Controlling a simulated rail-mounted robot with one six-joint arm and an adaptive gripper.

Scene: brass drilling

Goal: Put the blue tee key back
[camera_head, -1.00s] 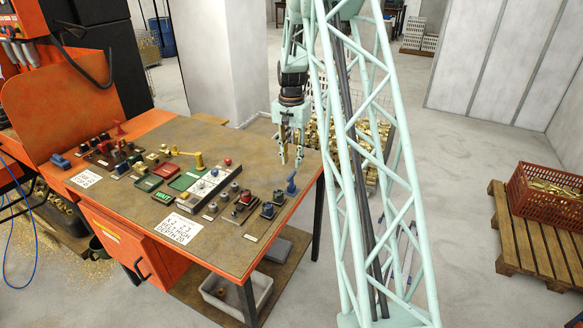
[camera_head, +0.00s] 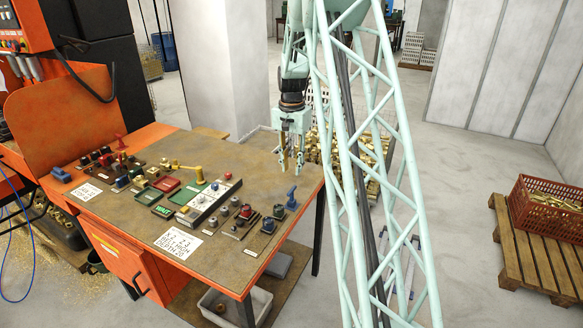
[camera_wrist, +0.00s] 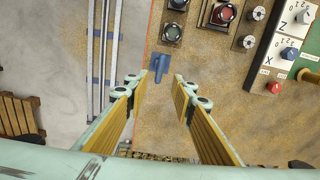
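The blue tee key (camera_head: 291,197) stands near the right end of the workbench, beside a row of small dark blocks. In the wrist view the blue tee key (camera_wrist: 160,64) shows from above, close to the bench edge. I cannot tell what it sits in. My gripper (camera_head: 292,170) points down over the right end of the bench, behind the key in the head view. Its brass-coloured fingers (camera_wrist: 158,86) are spread apart with nothing between them. The key appears just past the fingertips and is not held.
The workbench (camera_head: 235,262) carries several dark blocks with knobs, a grey control box (camera_head: 210,202) with a red button, and printed sheets (camera_head: 179,242). A smaller blue object (camera_head: 60,174) lies at the far left. The bench top around the gripper is mostly clear.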

